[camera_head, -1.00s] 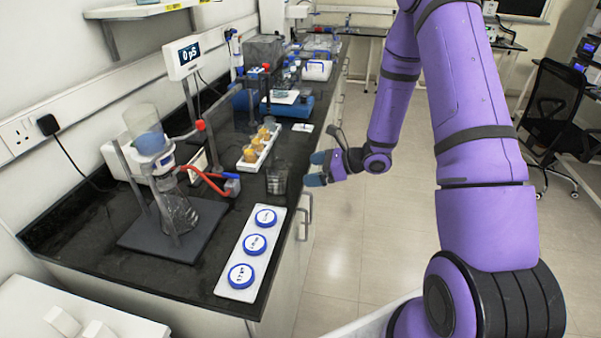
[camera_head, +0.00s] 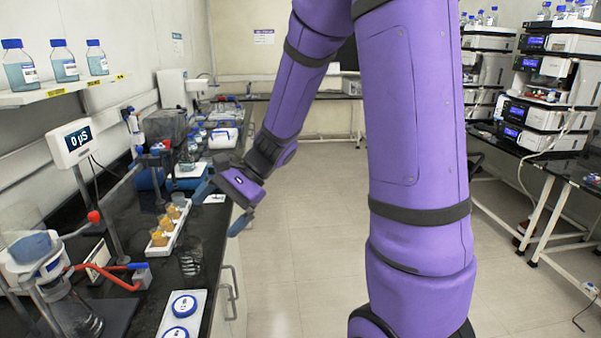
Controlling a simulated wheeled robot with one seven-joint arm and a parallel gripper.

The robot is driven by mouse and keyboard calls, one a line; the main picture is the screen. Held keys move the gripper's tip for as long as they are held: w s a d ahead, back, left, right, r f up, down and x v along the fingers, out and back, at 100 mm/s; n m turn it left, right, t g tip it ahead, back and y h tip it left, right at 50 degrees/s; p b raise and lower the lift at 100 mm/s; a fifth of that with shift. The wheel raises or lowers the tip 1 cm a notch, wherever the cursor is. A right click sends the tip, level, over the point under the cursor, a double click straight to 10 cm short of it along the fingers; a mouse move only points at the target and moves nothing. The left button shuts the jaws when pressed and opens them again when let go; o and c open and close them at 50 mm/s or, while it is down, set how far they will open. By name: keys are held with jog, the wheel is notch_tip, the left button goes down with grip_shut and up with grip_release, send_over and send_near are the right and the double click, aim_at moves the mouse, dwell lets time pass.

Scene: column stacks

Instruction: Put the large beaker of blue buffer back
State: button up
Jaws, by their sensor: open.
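A clear, wide vessel with blue contents (camera_head: 33,245) sits high on the metal stand at the left edge, above a clear glass vessel (camera_head: 76,314). I cannot tell whether it is the large beaker of blue buffer. A small, clear glass beaker (camera_head: 191,262) stands on the black bench near its front edge and looks empty. My gripper (camera_head: 223,207) is open and empty, with blue fingertips spread. It hangs by the bench's front edge, above and to the right of that beaker in the picture.
A white rack with orange-filled cups (camera_head: 160,236) stands behind the beaker. A white tray with blue-lidded pots (camera_head: 178,318) lies in front. Blue-capped bottles (camera_head: 64,62) stand on the wall shelf (camera_head: 20,97). The floor (camera_head: 310,270) right of the bench is clear.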

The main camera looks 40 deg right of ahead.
jog(key=s+d+r+n+t+h, duration=0.1)
jog(key=s+d+r+n+h, duration=0.1)
jog(key=s+r+n+h, duration=0.3)
jog(key=s+d+r+n+t+h, duration=0.2)
jog(key=s+r+n+h, duration=0.2)
jog(key=s, duration=1)
notch_tip(320, 180, up, 5)
jog(key=n, duration=0.3)
jog(key=shift+s+d+n+t+h, duration=0.25)
jog(key=shift+d+n+t+h, duration=0.05)
jog(key=shift+d+h, duration=0.1)
